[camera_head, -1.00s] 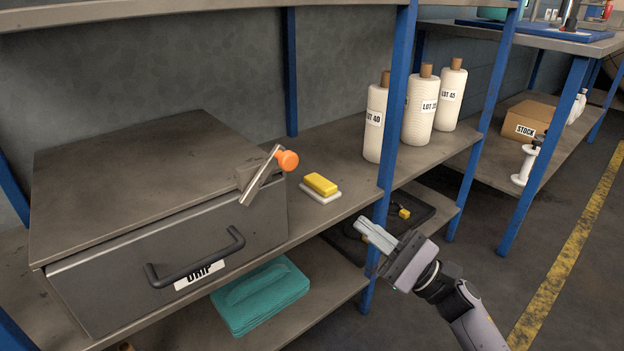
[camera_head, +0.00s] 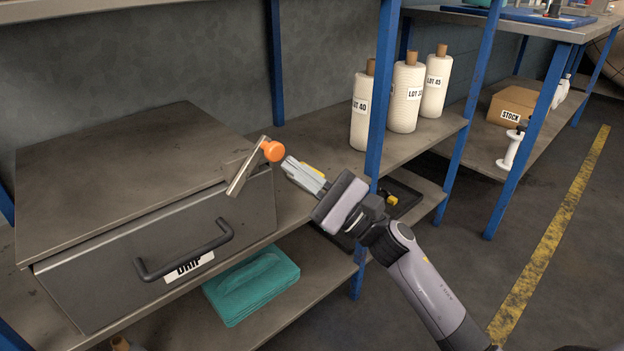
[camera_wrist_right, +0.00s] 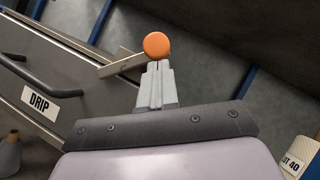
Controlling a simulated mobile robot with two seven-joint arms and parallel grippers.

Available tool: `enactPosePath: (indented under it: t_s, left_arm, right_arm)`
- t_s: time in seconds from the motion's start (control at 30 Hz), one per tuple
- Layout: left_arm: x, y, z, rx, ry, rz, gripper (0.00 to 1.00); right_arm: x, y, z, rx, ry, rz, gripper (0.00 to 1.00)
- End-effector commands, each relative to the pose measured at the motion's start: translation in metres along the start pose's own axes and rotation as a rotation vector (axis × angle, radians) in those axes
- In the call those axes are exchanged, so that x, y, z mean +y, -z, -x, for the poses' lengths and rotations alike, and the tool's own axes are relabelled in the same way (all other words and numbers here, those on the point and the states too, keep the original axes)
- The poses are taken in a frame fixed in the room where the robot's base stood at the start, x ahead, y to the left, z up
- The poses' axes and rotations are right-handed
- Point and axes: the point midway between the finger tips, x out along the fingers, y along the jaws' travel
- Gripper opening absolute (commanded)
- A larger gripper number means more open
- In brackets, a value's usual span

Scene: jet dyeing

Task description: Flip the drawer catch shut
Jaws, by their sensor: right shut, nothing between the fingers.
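The drawer catch (camera_head: 246,168) is a flat metal lever with an orange round knob (camera_head: 273,151). It sits at the right front corner of the grey drawer unit and slants up to the right. The drawer front (camera_head: 160,262) bears a dark handle and a DRIP label, and looks closed. My right gripper (camera_head: 290,167) is shut and empty, its fingertips just right of the knob. In the right wrist view the fingertips (camera_wrist_right: 158,66) are just below the orange knob (camera_wrist_right: 156,45); I cannot tell whether they touch. My left gripper is not in view.
A yellow block (camera_head: 313,168) lies behind my right gripper, mostly hidden. A blue shelf post (camera_head: 376,110) stands close to my right arm. White cones (camera_head: 404,98) stand at the back right. A teal cloth stack (camera_head: 250,288) is on the lower shelf.

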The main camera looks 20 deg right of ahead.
Motion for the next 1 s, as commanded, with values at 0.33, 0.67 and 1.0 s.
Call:
enactPosePath:
  t_s: [0.33, 0.67, 1.0]
  left_arm:
    - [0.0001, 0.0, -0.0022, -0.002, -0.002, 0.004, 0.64]
    - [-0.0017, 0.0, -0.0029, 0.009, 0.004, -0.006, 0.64]
    - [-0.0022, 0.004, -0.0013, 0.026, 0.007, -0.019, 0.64]
  right_arm:
    - [-0.0001, -0.0019, -0.0018, 0.0, 0.0, 0.0, 0.0]
    - [-0.0018, -0.0038, -0.0032, -0.001, -0.029, 0.04, 0.0]
    - [-0.0033, -0.0059, -0.0048, -0.001, -0.059, 0.078, 0.0]
